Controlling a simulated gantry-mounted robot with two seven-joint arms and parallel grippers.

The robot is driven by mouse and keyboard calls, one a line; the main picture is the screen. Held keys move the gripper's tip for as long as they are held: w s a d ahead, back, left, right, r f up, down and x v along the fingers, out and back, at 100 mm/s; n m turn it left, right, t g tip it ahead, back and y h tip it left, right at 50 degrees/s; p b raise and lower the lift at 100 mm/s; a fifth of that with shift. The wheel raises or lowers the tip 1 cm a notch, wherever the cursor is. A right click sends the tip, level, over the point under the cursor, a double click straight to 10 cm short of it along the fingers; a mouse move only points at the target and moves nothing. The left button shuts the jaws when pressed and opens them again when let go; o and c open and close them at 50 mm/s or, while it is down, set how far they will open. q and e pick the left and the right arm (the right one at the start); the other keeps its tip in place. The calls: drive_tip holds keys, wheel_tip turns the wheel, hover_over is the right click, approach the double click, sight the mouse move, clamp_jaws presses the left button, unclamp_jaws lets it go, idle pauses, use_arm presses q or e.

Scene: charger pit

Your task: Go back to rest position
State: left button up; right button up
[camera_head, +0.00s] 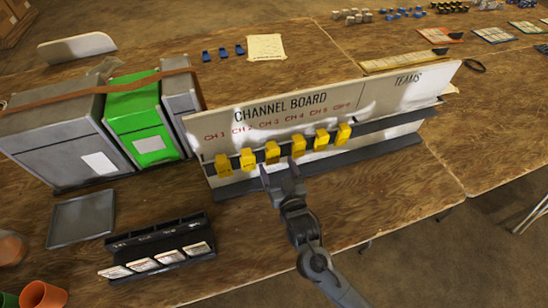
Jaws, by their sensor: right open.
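My right gripper (281,178) is in front of the channel board, just below the yellow tags near its middle. Its two fingers are apart and nothing shows between them. Its arm comes in from the lower right. The channel board (400,92) is a white upright panel with dark ledges and the words "CHANNEL BOARD" and "TEAMS". Several yellow tags (272,152) sit in a row along its ledge. I cannot tell whether the fingertips touch the board. My left gripper is not in view.
Grey bins and a green bin (134,105) stand at the left. A grey tray (82,219) and a black rack (160,244) with white cards lie in front. Orange cups (44,295) stand at the lower left. Bare wooden table (390,190) lies right of my arm.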

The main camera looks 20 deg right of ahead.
drive_tip(key=s+d+f+n+g, duration=0.1)
drive_tip(key=s+d+f+g, duration=0.15)
drive_tip(key=s+g, duration=0.45)
drive_tip(key=s+d+f+n+g+y, duration=0.1)
drive_tip(key=s+f+g, duration=0.15)
drive_tip(key=s, duration=0.95)
drive_tip(key=s+d+f+n+g, duration=0.1)
drive_tip(key=s+f+g, duration=0.35)
drive_tip(key=s, duration=0.45)
wheel_tip(320, 180, up, 36)
drive_tip(key=p, duration=3.6)
drive_tip(key=shift+s+d, duration=0.15)
drive_tip(key=shift+s, duration=0.25)
